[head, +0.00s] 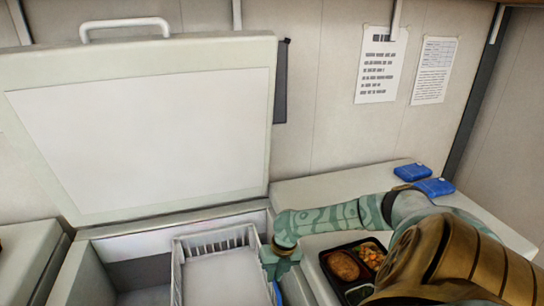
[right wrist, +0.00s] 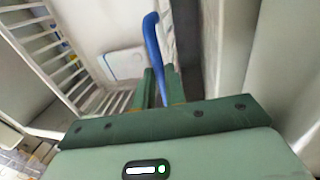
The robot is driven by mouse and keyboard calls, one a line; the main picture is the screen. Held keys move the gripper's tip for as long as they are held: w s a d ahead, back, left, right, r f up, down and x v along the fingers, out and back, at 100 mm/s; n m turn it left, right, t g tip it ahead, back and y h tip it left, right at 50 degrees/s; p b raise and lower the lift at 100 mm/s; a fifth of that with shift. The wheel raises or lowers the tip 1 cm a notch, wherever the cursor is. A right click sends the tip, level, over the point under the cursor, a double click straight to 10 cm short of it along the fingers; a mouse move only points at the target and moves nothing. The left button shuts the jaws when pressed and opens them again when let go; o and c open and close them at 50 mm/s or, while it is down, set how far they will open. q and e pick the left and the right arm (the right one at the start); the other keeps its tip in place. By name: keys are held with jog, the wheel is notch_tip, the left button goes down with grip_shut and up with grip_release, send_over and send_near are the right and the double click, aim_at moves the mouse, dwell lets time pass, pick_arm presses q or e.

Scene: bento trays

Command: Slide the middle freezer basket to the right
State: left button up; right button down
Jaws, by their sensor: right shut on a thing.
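The white wire freezer basket (head: 213,243) hangs in the open chest freezer (head: 115,240), at its right part in the head view. A dark gap of the freezer's inside shows to the left of it. My right gripper (head: 277,268) is at the basket's right side. In the right wrist view my right gripper (right wrist: 161,88) is shut on the blue handle (right wrist: 153,38), which stands up between its green fingers. The basket's white bars (right wrist: 62,58) show at the left there. The handle is mostly hidden in the head view. My left gripper is in neither view.
The freezer lid (head: 150,135) stands open behind. A black bento tray with food (head: 345,265) sits on the counter to the right, close to my right arm. Two blue packs (head: 412,172) (head: 434,187) lie further back on that counter.

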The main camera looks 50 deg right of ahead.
jog(key=c, duration=1.5)
grip_release()
jog(key=shift+o, duration=0.2)
notch_tip(320, 180, up, 16)
jog(key=s+d+p, duration=0.2)
jog(key=p, duration=0.2)
jog(key=shift+d, duration=0.3)
